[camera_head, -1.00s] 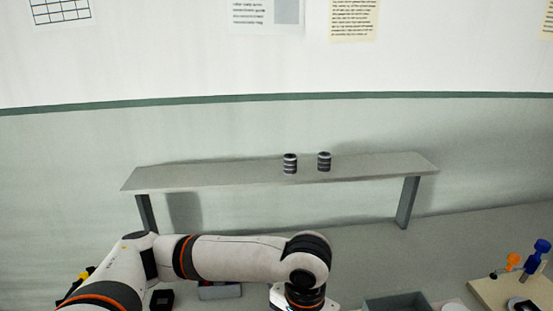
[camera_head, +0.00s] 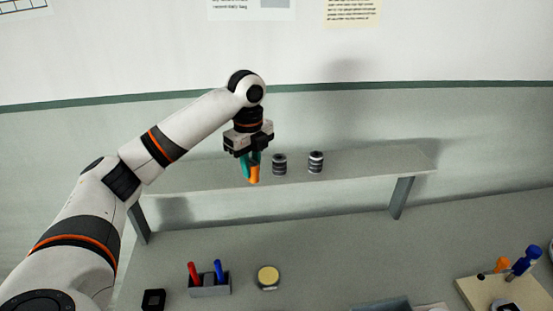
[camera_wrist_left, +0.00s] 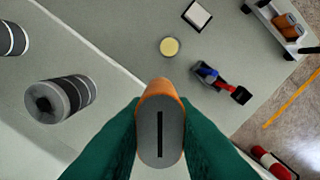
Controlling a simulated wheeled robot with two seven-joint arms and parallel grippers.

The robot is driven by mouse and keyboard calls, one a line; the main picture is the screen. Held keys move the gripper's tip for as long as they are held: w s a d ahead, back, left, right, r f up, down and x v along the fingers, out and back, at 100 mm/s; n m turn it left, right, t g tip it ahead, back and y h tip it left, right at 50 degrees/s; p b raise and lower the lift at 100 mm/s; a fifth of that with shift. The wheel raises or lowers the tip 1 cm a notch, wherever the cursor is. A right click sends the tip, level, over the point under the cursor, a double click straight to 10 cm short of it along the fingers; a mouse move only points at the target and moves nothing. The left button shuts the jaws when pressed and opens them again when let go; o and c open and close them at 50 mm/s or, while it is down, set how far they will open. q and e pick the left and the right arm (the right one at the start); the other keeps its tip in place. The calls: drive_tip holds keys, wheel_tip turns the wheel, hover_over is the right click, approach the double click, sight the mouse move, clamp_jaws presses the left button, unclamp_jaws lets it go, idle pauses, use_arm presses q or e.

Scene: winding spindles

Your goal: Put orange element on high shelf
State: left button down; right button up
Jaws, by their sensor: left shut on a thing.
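My left gripper (camera_head: 249,167) has teal fingers and is shut on the orange element (camera_head: 254,175). In the head view it hangs at the front edge of the high shelf (camera_head: 370,165), left of the objects standing there; I cannot tell whether the element touches the shelf. In the left wrist view the orange element (camera_wrist_left: 160,90) sits between the teal fingers (camera_wrist_left: 160,140), with a grey slotted end facing the camera. My right gripper is not in view.
Two black-and-grey striped cylinders (camera_head: 279,164) (camera_head: 316,162) stand on the shelf just right of the gripper. Below, the table holds a grey holder with red and blue items (camera_head: 208,287), a yellow-topped round object (camera_head: 268,277) and a board with orange and blue parts (camera_head: 490,290).

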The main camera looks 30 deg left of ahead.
use_arm(q)
drive_tip(key=w+a+r+m+p, duration=0.1)
drive_tip(key=a+r+m+p, duration=0.1)
drive_tip(key=a+r+m, duration=0.45)
drive_tip(key=shift+m, duration=0.55)
drive_tip(key=f, duration=0.4)
drive_tip(key=shift+w+a+f, duration=0.1)
drive_tip(key=shift+a+f, duration=0.2)
drive_tip(key=shift+a, duration=0.1)
drive_tip(key=shift+f, duration=0.55)
wheel_tip(320, 180, down, 3)
drive_tip(key=shift+f+p, duration=0.15)
drive_tip(key=shift+p, duration=0.75)
drive_tip(key=shift+f, duration=0.3)
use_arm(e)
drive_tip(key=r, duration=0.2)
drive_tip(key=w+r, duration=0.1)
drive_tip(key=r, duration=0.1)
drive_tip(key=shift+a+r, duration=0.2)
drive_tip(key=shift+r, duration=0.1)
use_arm(q)
drive_tip(key=shift+f, duration=0.15)
drive_tip(key=c, duration=1.2)
unclamp_jaws()
drive_tip(key=shift+c, duration=0.2)
